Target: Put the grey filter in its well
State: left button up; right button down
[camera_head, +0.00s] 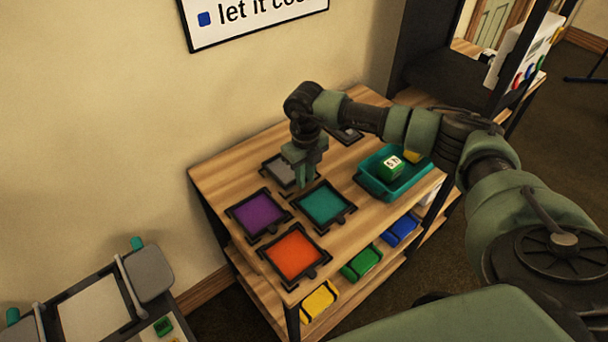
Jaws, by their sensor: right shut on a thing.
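The grey filter (277,172) is a flat square in a dark frame near the back left of the wooden table, partly hidden by my right gripper. My right gripper (303,182) points down at its right edge and is shut on it. I cannot tell whether the filter lies flush or is slightly raised. A purple filter (257,212), a teal filter (322,205) and an orange filter (295,256) lie in dark frames in front of it. Another dark frame (349,136) shows farther back, partly behind my arm. My left gripper is not in view.
Yellow (319,301), green (361,262) and blue (400,231) bins sit on the lower shelf. A wall is behind the table.

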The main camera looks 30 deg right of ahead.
jog(key=shift+f, duration=0.5)
jog(key=shift+f+b, duration=0.1)
jog(key=shift+b, duration=0.2)
jog(key=shift+f+b, duration=0.35)
jog(key=shift+f, duration=0.1)
jog(key=c, duration=1.3)
grip_release()
jog(key=shift+o, duration=0.2)
notch_tip(320, 180, up, 8)
jog(key=shift+f+b, duration=0.1)
jog(key=shift+b, duration=0.75)
